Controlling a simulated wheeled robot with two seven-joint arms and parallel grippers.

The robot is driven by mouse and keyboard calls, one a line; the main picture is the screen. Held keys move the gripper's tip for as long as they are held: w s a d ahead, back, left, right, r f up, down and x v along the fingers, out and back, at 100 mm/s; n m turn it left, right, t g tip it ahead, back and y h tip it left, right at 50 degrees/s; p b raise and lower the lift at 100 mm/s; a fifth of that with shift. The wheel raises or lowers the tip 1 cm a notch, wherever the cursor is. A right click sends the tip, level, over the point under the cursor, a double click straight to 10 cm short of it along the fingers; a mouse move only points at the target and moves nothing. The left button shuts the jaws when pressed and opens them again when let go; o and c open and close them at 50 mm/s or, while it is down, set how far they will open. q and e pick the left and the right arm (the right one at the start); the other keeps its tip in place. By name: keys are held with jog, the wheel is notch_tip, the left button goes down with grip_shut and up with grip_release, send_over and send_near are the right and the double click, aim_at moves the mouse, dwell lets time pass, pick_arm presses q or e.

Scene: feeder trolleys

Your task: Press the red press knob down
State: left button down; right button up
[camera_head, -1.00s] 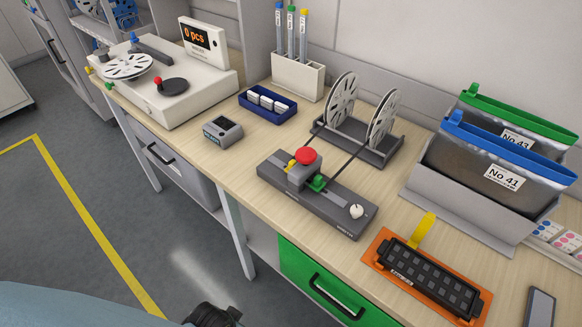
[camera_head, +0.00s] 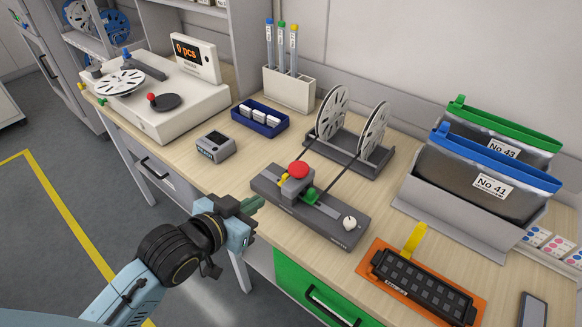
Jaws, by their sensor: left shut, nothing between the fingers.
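The red press knob (camera_head: 298,170) is a round cap on top of the grey splicing unit (camera_head: 332,222), which lies on the wooden bench in the middle of the view. A yellow part and a green part sit on either side of the block under the knob. My left gripper (camera_head: 256,203) is in front of the bench edge, to the left of and below the knob, apart from it. Its fingers are together and empty. My right gripper does not show.
Two reels (camera_head: 333,112) stand behind the splicing unit, with dark tape running to it. A small grey device (camera_head: 216,147) and a blue tray (camera_head: 260,127) lie to the left. An orange-framed black feeder (camera_head: 425,285) lies to the right. A green drawer (camera_head: 310,290) is below the bench.

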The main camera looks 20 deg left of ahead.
pick_arm(q)
jog(key=w+r, duration=0.1)
jog(key=w+r+t+h, duration=0.1)
jog(key=r, duration=0.1)
jog(key=r+t, duration=0.1)
jog(key=shift+w+d+r+m+h, duration=0.25)
jog(key=shift+w+r+m+h, duration=0.1)
jog(key=shift+w+m+h, duration=0.05)
send_over(291, 185)
jog(key=shift+s+a+f, duration=0.15)
jog(key=shift+s+f, duration=0.3)
jog(key=shift+f, duration=0.1)
jog(key=f, duration=0.1)
jog(key=w+f, duration=0.1)
jog(key=f, duration=0.1)
jog(key=shift+f, duration=0.65)
